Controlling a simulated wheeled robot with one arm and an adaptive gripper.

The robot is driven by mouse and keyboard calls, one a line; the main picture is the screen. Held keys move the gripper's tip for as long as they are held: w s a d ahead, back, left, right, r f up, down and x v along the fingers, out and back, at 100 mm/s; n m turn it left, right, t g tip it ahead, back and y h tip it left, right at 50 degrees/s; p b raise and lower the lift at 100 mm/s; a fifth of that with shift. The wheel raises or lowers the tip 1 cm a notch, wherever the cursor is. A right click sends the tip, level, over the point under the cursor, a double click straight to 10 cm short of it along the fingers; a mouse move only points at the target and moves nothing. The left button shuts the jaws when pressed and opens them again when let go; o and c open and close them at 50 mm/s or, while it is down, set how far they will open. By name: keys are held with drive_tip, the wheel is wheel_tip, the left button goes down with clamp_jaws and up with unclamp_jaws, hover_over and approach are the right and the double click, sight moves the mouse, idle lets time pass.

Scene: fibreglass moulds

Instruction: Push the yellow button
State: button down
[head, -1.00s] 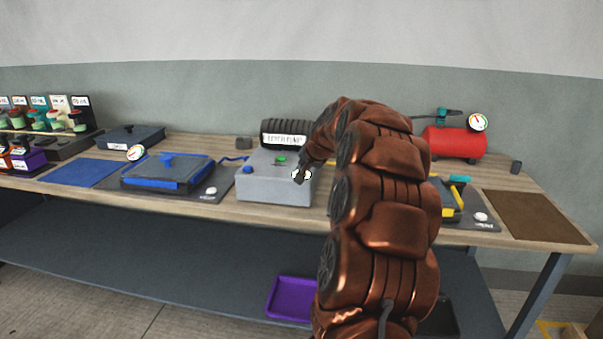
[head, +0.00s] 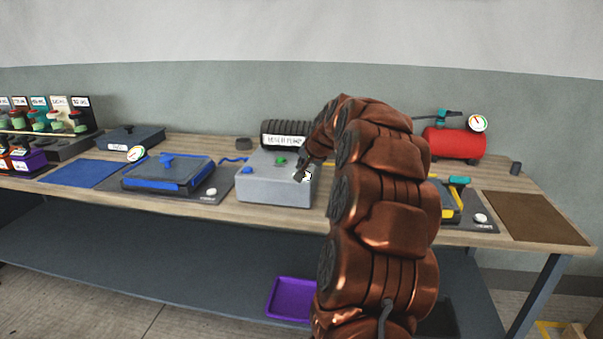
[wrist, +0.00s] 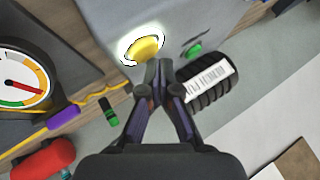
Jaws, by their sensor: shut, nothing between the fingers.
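The yellow button (wrist: 143,50) is round, with a bright white ring around it, on the grey box (wrist: 100,18) in the wrist view. In the head view the grey box (head: 272,190) stands on the workbench, and my gripper mostly hides the button, leaving part of the white ring visible. My gripper (wrist: 159,66) is shut and empty. Its fingertips are at the button's lower right edge in the wrist view; I cannot tell whether they touch it. In the head view my gripper (head: 301,174) is over the box's front right part.
A green control (head: 280,161) and a blue button (head: 247,170) share the box. A black ribbed cylinder (head: 286,127) with a label stands behind it. A blue-trimmed mould (head: 168,173) lies left; a red tank (head: 455,144) with a gauge stands right.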

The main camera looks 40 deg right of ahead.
drive_tip(key=shift+r+p, duration=1.2)
drive_tip(key=shift+r, duration=1.65)
drive_tip(key=shift+a, duration=0.2)
drive_tip(key=s+a+f+n+g+y+p, duration=0.15)
drive_tip(key=s+a+n, duration=0.3)
drive_tip(key=a, duration=1.15)
drive_tip(key=s+a+n+g+y+p, duration=0.3)
drive_tip(key=s+a, duration=0.2)
drive_tip(key=a, duration=1.1)
drive_tip(key=s+a+f+n+g+p, duration=0.1)
drive_tip(key=s+a+g, duration=0.1)
drive_tip(key=s, duration=0.7)
drive_tip(key=s+a+f+n+g+h+p, duration=0.1)
drive_tip(key=s+a, duration=0.4)
drive_tip(key=s, duration=0.5)
drive_tip(key=s+a+f+n+g+p, duration=0.2)
drive_tip(key=s+a+n+g, duration=0.1)
drive_tip(key=s, duration=0.6)
drive_tip(key=shift+s+a+f, duration=0.15)
drive_tip(key=shift+s+a, duration=0.2)
drive_tip(key=shift+a, duration=0.4)
